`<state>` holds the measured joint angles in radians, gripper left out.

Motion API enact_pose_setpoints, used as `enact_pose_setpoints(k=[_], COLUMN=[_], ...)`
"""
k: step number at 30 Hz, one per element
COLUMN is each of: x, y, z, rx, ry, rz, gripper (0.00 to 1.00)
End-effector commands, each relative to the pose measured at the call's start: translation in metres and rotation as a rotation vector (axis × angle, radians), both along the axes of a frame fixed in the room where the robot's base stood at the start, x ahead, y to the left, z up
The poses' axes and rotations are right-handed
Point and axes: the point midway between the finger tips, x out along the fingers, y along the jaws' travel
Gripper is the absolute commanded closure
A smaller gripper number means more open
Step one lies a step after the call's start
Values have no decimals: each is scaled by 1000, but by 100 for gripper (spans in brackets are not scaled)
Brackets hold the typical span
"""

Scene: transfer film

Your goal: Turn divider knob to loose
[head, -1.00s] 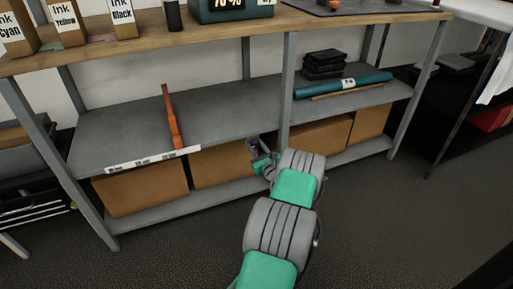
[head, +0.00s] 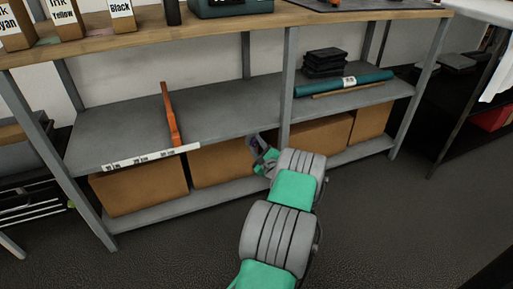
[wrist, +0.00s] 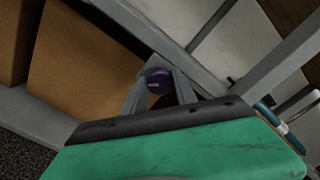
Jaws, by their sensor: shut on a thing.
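A round purple knob (wrist: 158,82) with a small pale marking shows between my fingertips in the wrist view. My gripper (wrist: 157,88) is shut on it, one finger on each side. In the head view my gripper (head: 258,146) is at the front edge of the middle shelf, left of the centre post, and its fingers mostly hide the knob. An orange upright divider (head: 171,118) stands on the shelf to the left. A white strip (head: 150,158) with dark print too small to read runs along the shelf's front edge below it.
Cardboard boxes (head: 138,188) fill the lower shelf behind and below my gripper. A grey post (head: 286,95) stands just right of it. A teal roll (head: 345,83) and black stacked items (head: 325,63) lie on the right shelf. The floor in front is clear.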

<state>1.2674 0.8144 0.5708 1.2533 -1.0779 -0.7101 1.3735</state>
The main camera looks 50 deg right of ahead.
Motion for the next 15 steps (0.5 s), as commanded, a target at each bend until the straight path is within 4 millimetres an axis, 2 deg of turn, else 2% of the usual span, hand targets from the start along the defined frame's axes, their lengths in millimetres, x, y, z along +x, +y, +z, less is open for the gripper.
enact_pose_setpoints(k=[15], x=[0], y=[0], z=[-2], rx=[-418], ry=[247], rz=[-1], gripper=[100])
